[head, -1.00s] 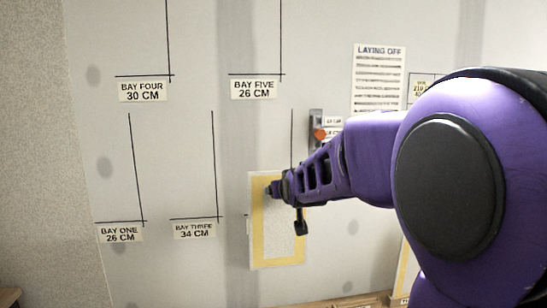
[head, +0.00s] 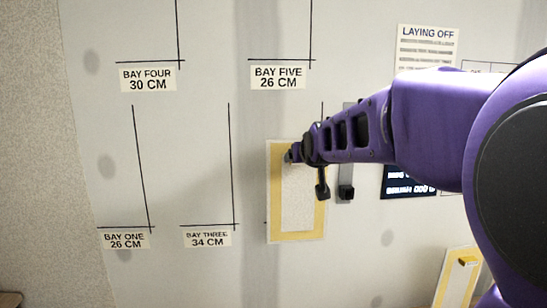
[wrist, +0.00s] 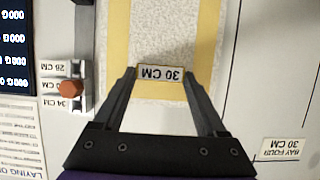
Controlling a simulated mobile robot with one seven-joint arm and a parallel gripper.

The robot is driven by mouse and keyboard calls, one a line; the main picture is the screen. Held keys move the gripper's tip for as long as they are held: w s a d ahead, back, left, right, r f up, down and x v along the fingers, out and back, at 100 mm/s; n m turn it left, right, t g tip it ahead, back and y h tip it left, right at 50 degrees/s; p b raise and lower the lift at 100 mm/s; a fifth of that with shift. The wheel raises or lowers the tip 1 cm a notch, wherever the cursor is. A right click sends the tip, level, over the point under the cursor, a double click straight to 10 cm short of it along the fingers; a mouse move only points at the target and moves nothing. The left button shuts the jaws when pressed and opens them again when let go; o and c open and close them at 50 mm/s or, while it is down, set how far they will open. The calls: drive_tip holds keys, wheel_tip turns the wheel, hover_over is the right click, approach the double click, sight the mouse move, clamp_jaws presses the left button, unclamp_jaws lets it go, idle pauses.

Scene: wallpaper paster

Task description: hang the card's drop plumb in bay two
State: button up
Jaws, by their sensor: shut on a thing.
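The drop is a pale textured sheet with yellow borders, in front of the wall right of bay three (head: 209,238); it shows in the head view (head: 297,205) and the wrist view (wrist: 160,40). My gripper (head: 289,156) is shut at its upper part. In the wrist view, my gripper's fingers (wrist: 160,74) flank a "30 CM" tag (wrist: 161,73) on the sheet. The sheet looks nearly upright; I cannot tell if it touches the wall. A dark line (head: 322,112) shows above its right side. No bay two label is visible.
An orange knob (wrist: 70,89) sits on a grey strip (head: 346,165) beside the sheet, with size labels. A dark board (head: 411,183) is behind my arm. The laying off notice (head: 428,45) is above. Another yellow-bordered panel (head: 441,290) stands lower right.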

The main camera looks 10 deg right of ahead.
drive_tip(key=shift+f+b, duration=0.1)
drive_tip(key=shift+b, duration=0.25)
drive_tip(key=w+p, duration=0.2)
drive_tip(key=w, duration=0.7)
drive_tip(key=shift+p, duration=0.4)
drive_tip(key=shift+w+p, duration=0.65)
drive_tip(key=shift+w, duration=0.8)
drive_tip(key=shift+r, duration=0.2)
idle(1.0)
drive_tip(key=o, duration=1.3)
drive_tip(key=shift+w, duration=0.1)
drive_tip(key=shift+o, duration=0.2)
